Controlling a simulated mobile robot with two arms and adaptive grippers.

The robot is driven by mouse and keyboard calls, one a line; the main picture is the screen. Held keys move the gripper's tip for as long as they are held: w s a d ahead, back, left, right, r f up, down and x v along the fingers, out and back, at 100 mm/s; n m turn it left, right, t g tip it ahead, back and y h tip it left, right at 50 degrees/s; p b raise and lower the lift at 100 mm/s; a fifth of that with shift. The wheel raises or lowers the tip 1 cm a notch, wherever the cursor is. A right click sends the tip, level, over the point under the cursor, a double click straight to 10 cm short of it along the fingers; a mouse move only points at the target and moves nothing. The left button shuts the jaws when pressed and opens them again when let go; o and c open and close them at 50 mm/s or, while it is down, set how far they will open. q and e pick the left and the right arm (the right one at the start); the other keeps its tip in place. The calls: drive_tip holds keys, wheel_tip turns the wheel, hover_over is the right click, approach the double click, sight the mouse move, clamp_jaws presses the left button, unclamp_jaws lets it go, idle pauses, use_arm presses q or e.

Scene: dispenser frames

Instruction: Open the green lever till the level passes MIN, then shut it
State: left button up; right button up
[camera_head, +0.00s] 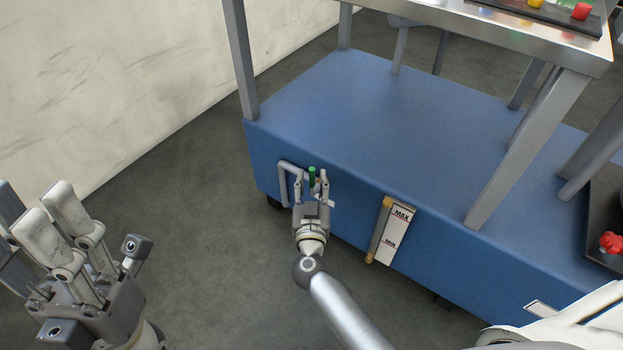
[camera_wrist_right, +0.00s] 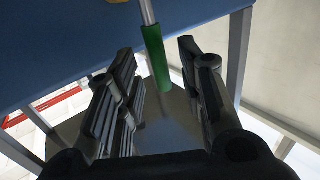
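The green lever (camera_head: 312,176) stands upright at the front face of the blue cart. In the right wrist view its green grip on a metal rod (camera_wrist_right: 157,55) lies between my right fingers, with gaps visible on both sides. My right gripper (camera_head: 312,184) is open around the lever; I see no grip on it. The level gauge (camera_head: 402,220) is to the right, a white plate marked MAX above MIN beside a narrow tube with brass-coloured ends. The level in the tube is too small to read. My left gripper (camera_head: 58,208) is open and empty at the lower left, far from the cart.
The blue cart body (camera_head: 350,115) carries a metal table (camera_head: 480,30) on grey legs. A grey bent pipe (camera_head: 284,180) is just left of the lever. A red knob (camera_head: 611,242) is at the far right. The floor (camera_head: 190,190) between wall and cart is clear.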

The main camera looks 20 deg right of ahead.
drive_tip(key=shift+x, duration=1.3)
clamp_jaws()
